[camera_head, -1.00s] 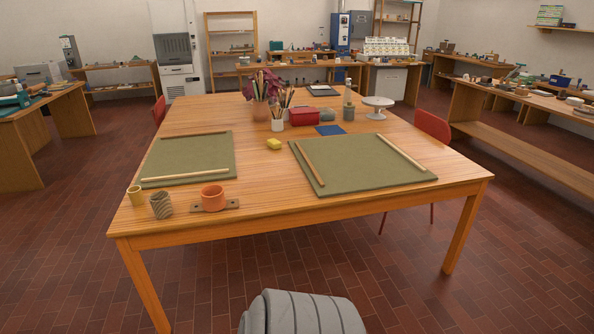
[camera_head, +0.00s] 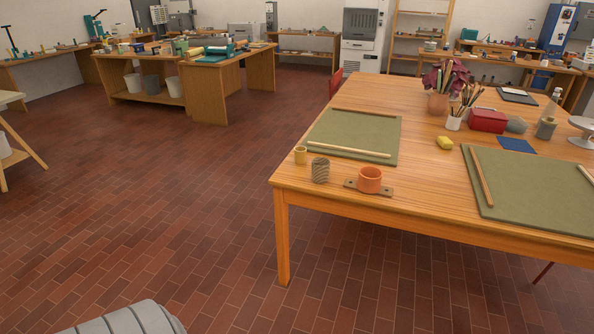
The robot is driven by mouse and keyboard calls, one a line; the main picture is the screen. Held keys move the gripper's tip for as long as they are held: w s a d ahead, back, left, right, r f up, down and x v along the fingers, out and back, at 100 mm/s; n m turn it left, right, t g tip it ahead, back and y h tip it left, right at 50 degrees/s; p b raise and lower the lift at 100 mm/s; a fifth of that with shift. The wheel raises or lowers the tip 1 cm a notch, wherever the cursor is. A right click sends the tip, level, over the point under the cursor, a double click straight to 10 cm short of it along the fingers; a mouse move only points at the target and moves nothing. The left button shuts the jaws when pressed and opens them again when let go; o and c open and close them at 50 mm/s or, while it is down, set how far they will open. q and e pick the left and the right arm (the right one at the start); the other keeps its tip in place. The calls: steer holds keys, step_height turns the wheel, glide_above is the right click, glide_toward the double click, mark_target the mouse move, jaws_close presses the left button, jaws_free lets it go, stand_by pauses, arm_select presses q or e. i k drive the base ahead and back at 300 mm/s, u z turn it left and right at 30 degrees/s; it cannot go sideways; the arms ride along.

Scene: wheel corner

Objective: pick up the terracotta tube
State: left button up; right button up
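A terracotta tube (camera_head: 369,180), short, wide and orange, stands upright at the near left part of the wooden table (camera_head: 440,215). It is at a flat brown piece (camera_head: 388,191) whose ends show on both sides of it. A grey-brown ribbed cylinder (camera_head: 320,170) and a small yellow-tan cup (camera_head: 300,155) stand to its left, apart from it. Neither of my grippers is in view.
Green mats (camera_head: 350,132) with wooden sticks lie on the table, with a yellow sponge (camera_head: 445,142) and a red box (camera_head: 488,120) farther back. The brick floor (camera_head: 150,220) left of the table is clear. A workbench (camera_head: 205,90) stands at the back left.

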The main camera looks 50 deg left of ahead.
mark_target(370, 177)
steer(key=u, duration=0.25)
steer(key=i, duration=0.9)
steer(key=z, duration=0.05)
